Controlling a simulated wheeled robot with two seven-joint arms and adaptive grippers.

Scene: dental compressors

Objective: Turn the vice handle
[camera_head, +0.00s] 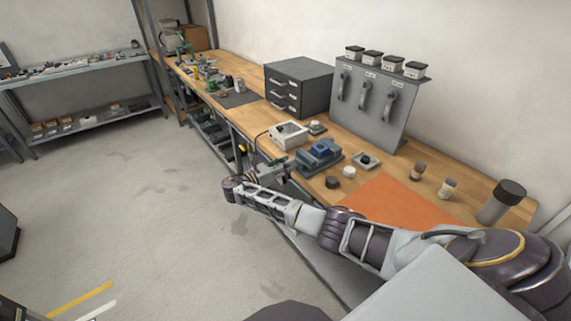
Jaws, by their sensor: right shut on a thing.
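A blue vice (318,154) sits at the front edge of the wooden workbench, in the middle of the head view. My right arm comes in from the lower right and bends back at the bench edge. My right gripper (279,171) is at the bench edge, just left of the vice and close against its end. It is shut on the vice handle, which is small and mostly hidden by the fingers. My left gripper is not in view.
The workbench (243,112) carries a white open box (288,135), a grey drawer unit (299,87), an orange mat (385,203) and several small jars. A grey panel (369,101) with hooks stands behind the vice. The floor (125,215) at left is mostly clear.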

